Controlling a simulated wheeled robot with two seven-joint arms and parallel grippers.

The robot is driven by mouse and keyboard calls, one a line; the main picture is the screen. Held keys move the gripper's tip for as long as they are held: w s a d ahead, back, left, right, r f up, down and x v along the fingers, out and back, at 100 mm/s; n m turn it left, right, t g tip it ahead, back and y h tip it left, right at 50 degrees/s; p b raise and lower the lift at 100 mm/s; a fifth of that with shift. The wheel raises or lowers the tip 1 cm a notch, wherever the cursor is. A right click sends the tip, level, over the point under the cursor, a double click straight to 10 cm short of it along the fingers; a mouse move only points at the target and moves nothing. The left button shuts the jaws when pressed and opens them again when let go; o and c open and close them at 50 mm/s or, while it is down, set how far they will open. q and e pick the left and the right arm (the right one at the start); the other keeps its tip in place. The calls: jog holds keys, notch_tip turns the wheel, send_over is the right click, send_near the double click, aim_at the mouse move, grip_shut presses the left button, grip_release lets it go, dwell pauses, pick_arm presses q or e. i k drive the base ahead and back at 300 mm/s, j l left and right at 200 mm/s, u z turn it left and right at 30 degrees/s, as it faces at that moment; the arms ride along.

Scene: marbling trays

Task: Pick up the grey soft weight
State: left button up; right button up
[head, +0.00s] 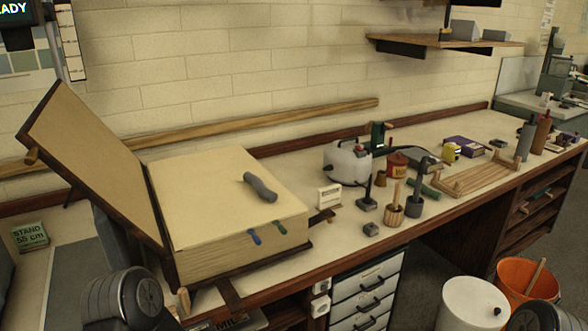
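The grey soft weight (260,187) is a bent, rounded grey roll. Dark rounded parts of my arms show at the bottom left and bottom right edges, but neither gripper's fingers are in view.
A white card holder (329,197), a white jug (347,163) and several tools stand to the right. A shelf (445,41) hangs above.

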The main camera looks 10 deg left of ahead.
aim_at(260, 189)
jog(key=i+l, duration=0.2)
jog(key=l, duration=0.15)
jog(key=i+l+u, duration=0.1)
jog(key=i+l, duration=0.3)
jog(key=l, duration=0.25)
jog(key=i+l, duration=0.2)
jog(key=l, duration=0.15)
jog(key=i+l+u, duration=0.1)
jog(key=l, duration=0.25)
jog(key=i+l, duration=0.25)
jog(key=l+u, duration=0.05)
jog(key=l, duration=0.05)
